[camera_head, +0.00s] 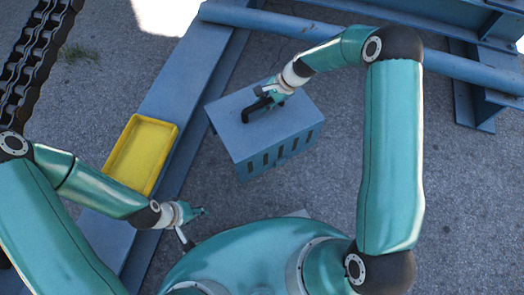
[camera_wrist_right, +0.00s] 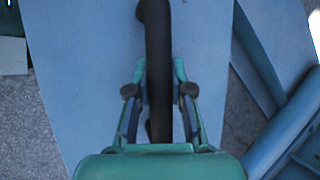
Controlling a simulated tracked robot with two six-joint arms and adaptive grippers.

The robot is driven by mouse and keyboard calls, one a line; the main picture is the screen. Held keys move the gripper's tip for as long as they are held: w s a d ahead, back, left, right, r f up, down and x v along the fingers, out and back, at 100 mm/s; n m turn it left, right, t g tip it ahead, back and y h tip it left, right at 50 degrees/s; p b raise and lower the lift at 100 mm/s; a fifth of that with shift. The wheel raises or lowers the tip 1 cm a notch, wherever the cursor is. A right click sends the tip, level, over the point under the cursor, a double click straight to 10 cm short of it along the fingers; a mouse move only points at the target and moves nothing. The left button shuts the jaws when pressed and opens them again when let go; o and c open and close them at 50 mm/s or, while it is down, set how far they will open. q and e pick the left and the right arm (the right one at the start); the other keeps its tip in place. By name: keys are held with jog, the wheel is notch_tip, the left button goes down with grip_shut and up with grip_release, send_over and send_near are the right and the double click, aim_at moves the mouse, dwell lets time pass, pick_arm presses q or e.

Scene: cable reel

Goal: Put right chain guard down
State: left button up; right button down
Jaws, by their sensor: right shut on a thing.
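The right chain guard (camera_head: 275,138) is a blue box with dark slots along its front side and a black handle (camera_head: 256,108) on top. My right gripper (camera_head: 268,96) is shut on this handle from above. In the right wrist view the black handle (camera_wrist_right: 158,60) runs between the two fingers, above the guard's flat blue top (camera_wrist_right: 85,90). The guard looks slightly turned over the grey ground; whether its underside touches the ground cannot be told. My left gripper (camera_head: 198,212) is low at the left, apart from the guard, and its fingers are too small to read.
A yellow tray (camera_head: 129,184) lies on a long blue beam (camera_head: 186,78) left of the guard. A blue pipe (camera_head: 450,70) and frame run across the back right. A dark chain (camera_head: 32,62) is at the far left. Grey ground right of the guard is clear.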

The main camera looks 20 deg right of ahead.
aim_at(279, 122)
notch_tip(279, 122, down, 20)
jog(key=b, duration=0.6)
jog(key=c, duration=1)
grip_release()
jog(key=shift+c, duration=0.2)
jog(key=p+v, duration=0.3)
jog(key=v, duration=0.8)
jog(key=s+a+n, duration=0.3)
jog(key=s+n, duration=0.1)
jog(key=s, duration=0.4)
jog(key=s+a+n+g+h, duration=0.1)
jog(key=s+a+n, duration=0.2)
jog(key=s, duration=0.5)
jog(key=s+a+n, duration=0.3)
jog(key=s+n, duration=0.3)
jog(key=s, duration=0.3)
jog(key=shift+a+h, duration=0.3)
jog(key=shift+a, duration=0.1)
jog(key=shift+s+r, duration=0.1)
jog(key=shift+r, duration=0.05)
